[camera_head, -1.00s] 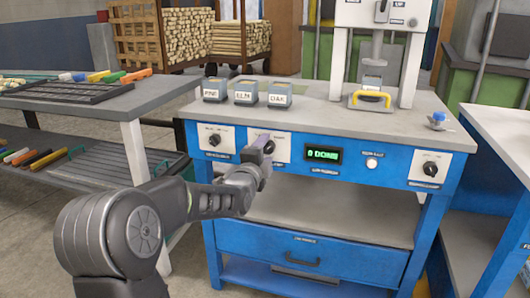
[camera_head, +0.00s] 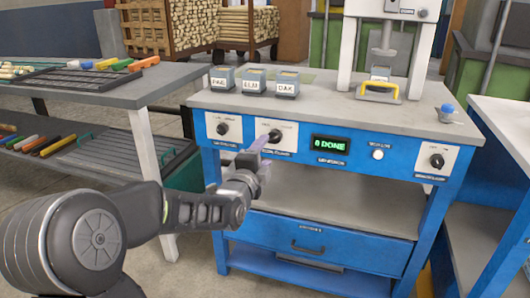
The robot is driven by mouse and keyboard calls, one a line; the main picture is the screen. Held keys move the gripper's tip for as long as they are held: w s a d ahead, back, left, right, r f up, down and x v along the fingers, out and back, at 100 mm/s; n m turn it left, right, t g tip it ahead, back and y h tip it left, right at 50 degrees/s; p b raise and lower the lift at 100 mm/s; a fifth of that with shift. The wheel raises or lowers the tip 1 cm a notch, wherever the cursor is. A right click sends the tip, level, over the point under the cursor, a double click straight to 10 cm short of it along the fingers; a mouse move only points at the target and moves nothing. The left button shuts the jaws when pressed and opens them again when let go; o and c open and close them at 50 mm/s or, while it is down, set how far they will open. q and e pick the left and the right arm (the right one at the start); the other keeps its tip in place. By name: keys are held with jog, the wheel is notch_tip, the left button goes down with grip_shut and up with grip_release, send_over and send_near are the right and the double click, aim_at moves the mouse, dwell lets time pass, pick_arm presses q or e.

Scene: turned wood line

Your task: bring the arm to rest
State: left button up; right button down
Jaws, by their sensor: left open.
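My left arm comes in from the lower left in the head view. Its gripper (camera_head: 256,150) is in front of the blue workbench's front panel, close to the middle-left black knob (camera_head: 275,136). The gripper is open and nothing shows in it; whether it touches the knob I cannot tell. The blue workbench (camera_head: 320,250) has a grey top and a green display (camera_head: 329,144) that reads "0 DONE". My right gripper is not in view.
Three small labelled bins (camera_head: 254,80) stand on the bench top. A blue knob (camera_head: 447,108) is at the right. A grey table (camera_head: 130,88) with coloured sticks is at the left.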

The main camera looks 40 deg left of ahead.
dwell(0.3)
